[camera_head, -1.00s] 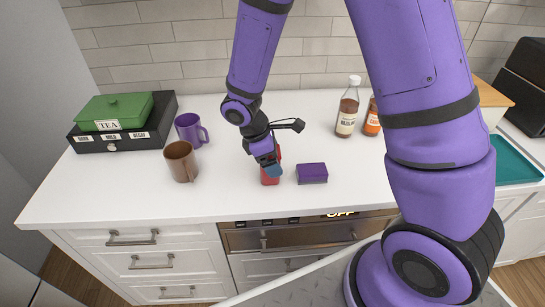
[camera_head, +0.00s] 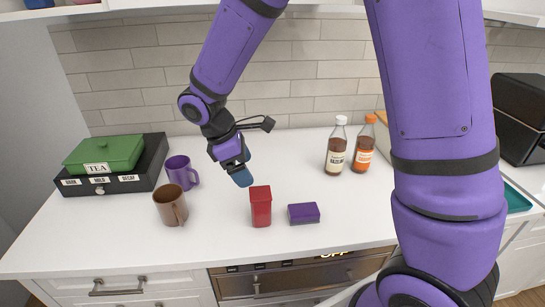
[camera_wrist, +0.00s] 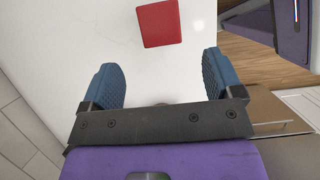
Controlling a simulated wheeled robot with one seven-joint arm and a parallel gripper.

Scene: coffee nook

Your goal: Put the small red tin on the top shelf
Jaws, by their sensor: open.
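The small red tin (camera_head: 261,206) stands upright on the white counter, left of a small purple box. Only the underside edge of a white shelf (camera_head: 330,5) shows at the top of the head view.
The purple box (camera_head: 303,213) stands just right of the tin. A brown mug (camera_head: 170,205), a purple mug (camera_head: 180,171) and a black case (camera_head: 148,168) with a green tea tin (camera_head: 105,154) stand left. Two bottles (camera_head: 336,150) (camera_head: 363,146) stand at the back right.

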